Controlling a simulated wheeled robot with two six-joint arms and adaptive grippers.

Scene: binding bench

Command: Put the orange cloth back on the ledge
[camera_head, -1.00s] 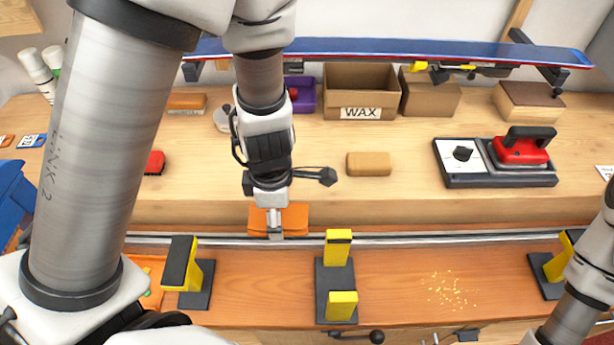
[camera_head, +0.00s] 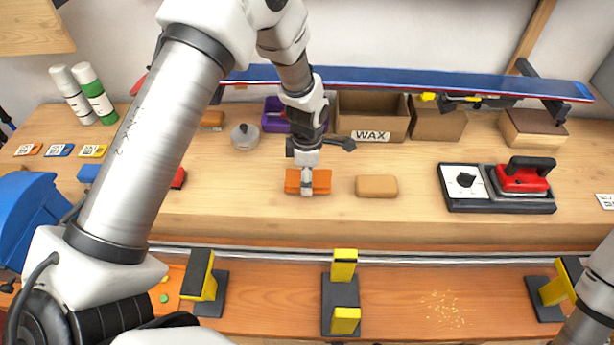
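The orange cloth (camera_head: 321,182) is a folded orange piece over the wooden ledge (camera_head: 240,205), left of a tan block (camera_head: 376,186). My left gripper (camera_head: 307,190) points down at the middle of the cloth and appears shut on it, its fingers covering part of it. I cannot tell whether the cloth touches the ledge or hangs just above it. Only a part of my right arm shows at the lower right edge; its gripper is out of view.
A WAX box (camera_head: 371,120), a purple bin (camera_head: 274,115) and a grey round pot (camera_head: 245,137) stand behind. A blue ski (camera_head: 420,80) spans the back. Yellow-topped clamps (camera_head: 343,265) stand on the lower bench.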

